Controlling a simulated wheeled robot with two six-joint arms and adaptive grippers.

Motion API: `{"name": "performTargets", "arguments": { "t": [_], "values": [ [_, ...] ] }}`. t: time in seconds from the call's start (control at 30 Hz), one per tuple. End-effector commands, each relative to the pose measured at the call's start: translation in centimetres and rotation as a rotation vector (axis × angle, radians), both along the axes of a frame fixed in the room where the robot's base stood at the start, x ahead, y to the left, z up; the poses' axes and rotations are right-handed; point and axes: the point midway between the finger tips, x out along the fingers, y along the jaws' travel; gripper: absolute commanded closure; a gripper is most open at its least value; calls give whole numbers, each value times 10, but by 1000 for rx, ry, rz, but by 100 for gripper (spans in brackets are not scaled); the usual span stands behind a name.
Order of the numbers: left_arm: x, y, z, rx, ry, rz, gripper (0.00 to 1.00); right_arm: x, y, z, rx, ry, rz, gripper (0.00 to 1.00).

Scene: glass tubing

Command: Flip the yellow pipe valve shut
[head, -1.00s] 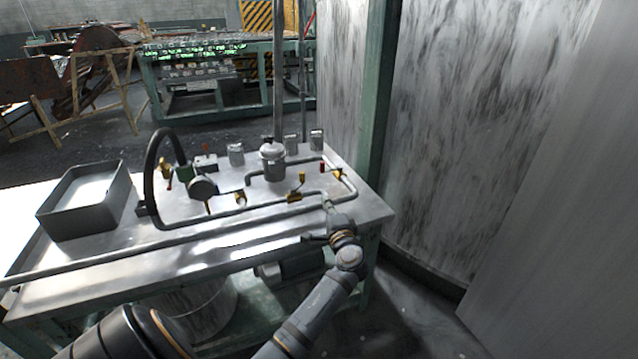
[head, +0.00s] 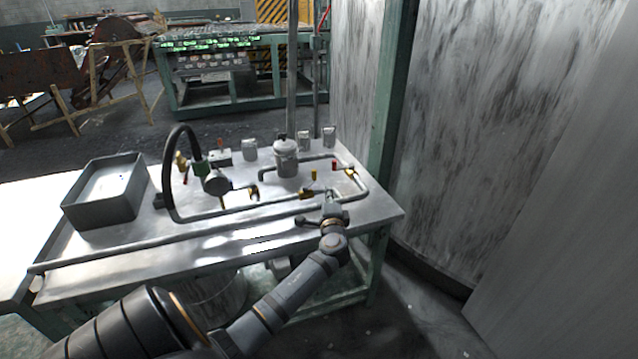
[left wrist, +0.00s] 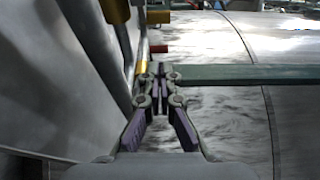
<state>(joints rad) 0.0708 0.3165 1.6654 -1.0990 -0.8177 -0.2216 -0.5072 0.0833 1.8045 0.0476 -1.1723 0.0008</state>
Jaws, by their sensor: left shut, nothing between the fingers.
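A yellow pipe valve (head: 306,193) sits on the front pipe near the right end of the metal workbench. Its small yellow lever (head: 313,175) stands up from the pipe. My left gripper (head: 331,198) is just right of this valve, low over the bench, with a small gap seeming to lie between them. In the left wrist view the fingers (left wrist: 158,70) are shut and empty. A yellow part (left wrist: 141,68) shows beside the fingertips there; I cannot tell which fitting it belongs to. My right gripper is not in view.
A second yellow fitting (head: 351,172) and a red one (head: 334,165) are behind and right of the gripper. A black hose (head: 166,170) arches at left, beside a grey tray (head: 70,212). A large metal wall (head: 470,120) rises right.

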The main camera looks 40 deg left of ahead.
Motion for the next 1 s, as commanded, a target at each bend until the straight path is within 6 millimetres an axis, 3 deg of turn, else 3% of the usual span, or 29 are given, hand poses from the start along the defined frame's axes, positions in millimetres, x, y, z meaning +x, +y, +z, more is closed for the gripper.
{"name": "performTargets", "arguments": {
  "t": [0.17, 0.4, 0.9, 1.0],
  "values": [
    [27, 28, 0, 1, -2, 2, 100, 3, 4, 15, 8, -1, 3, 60],
    [28, 60, 0, 1, 1, 0, 100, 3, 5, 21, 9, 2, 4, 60],
    [29, 67, -1, -1, -1, 8, 100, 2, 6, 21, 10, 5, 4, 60],
    [31, 69, -3, -2, -4, 49, 100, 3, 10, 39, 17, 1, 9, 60]
  ]
}}
